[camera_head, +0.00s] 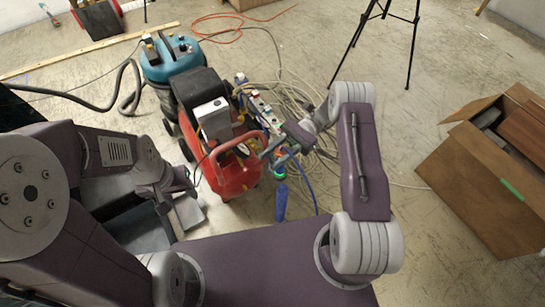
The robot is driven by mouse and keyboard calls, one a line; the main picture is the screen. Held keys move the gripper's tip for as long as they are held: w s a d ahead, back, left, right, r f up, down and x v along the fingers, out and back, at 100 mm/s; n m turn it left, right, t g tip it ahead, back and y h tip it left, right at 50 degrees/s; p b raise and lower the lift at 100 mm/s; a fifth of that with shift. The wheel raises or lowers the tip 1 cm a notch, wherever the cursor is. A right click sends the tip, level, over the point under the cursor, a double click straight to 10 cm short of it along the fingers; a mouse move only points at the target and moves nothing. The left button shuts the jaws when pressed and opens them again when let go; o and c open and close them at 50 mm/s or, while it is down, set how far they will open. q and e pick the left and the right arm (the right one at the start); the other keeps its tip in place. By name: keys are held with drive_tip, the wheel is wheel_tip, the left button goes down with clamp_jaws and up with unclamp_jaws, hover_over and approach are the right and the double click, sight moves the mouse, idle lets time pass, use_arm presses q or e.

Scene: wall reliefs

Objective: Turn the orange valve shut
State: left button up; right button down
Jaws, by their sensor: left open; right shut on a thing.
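The red compressor (236,172) stands on the floor in the middle of the head view. My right gripper (273,152) reaches in from the right and is shut on a small part at the compressor's right side. This part appears to be the orange valve; the fingers hide most of it, and I cannot tell its angle. A green ring (279,176) and a blue tube-like piece (281,202) show just below the fingers. My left gripper (180,212) is open, low and left of the compressor, apart from it.
A teal vacuum (170,58) with a dark hose stands behind the compressor. Coiled pale hose (305,100) lies behind my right gripper. A black tripod (413,40) stands at the back, and an open cardboard box (470,180) at the right. Floor between tripod and box is clear.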

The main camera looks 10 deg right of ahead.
drive_tip(key=shift+s+n+g, duration=0.1)
drive_tip(key=shift+n+g, duration=0.2)
idle(0.4)
drive_tip(key=c, duration=1)
unclamp_jaws()
